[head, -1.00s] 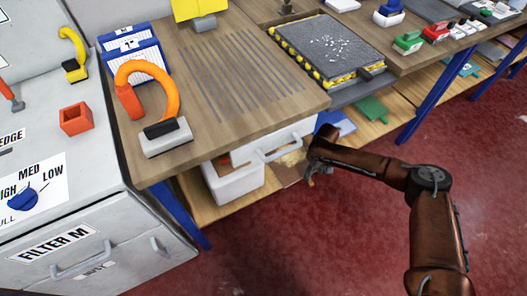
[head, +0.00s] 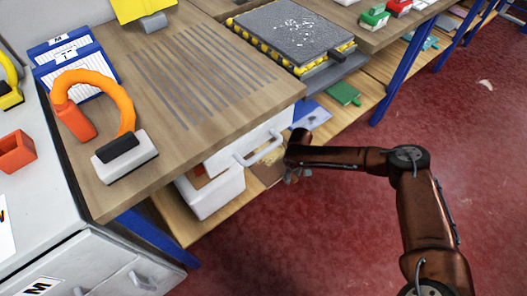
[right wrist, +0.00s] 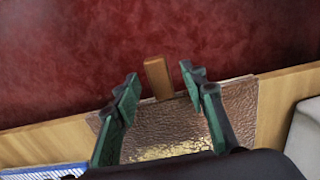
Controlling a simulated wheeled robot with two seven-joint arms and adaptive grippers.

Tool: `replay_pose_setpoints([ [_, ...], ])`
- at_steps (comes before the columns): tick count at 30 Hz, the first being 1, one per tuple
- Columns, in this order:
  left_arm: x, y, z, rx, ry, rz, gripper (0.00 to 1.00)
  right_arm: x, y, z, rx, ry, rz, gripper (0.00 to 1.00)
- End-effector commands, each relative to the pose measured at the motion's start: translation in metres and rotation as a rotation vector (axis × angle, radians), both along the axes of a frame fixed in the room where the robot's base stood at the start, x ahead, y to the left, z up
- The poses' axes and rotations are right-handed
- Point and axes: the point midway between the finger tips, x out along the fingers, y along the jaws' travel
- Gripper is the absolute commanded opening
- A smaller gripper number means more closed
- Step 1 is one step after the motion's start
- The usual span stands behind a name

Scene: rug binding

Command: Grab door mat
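A flat brown, rough-textured mat (right wrist: 185,125) with a yellowish patch lies on the wooden lower shelf in the right wrist view. A small wooden tab (right wrist: 158,77) sticks out past its edge over the red floor. My right gripper (right wrist: 160,80) is open, with one green finger on each side of the tab and a gap to each. In the head view the mat (head: 268,168) is only partly seen under the table, with my right gripper (head: 292,177) at the shelf's front edge. My left gripper is not in view.
A white drawer with a handle (head: 262,150) and a white bin (head: 212,193) are left of the gripper. The wooden table (head: 190,100) above carries an orange-handled tool (head: 120,110) and a grey slab (head: 290,28). Red floor (head: 330,240) is clear in front.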

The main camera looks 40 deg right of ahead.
Motion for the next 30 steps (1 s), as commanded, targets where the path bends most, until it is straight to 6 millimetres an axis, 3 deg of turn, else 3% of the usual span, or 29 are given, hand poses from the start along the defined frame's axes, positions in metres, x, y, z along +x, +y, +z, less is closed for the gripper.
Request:
replay_pose_setpoints([
  [6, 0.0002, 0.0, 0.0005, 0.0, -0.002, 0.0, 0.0, 0.0005, -0.0002, 0.0013, 0.0, -0.002, 0.0, 0.39],
  [23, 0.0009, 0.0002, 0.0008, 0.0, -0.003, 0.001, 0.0, 0.0001, -0.0001, 0.0007, 0.0, -0.001, 0.0, 0.01],
  [30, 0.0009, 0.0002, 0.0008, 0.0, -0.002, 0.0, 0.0, 0.0008, 0.0, 0.0012, 0.0, -0.002, 0.0, 0.0],
])
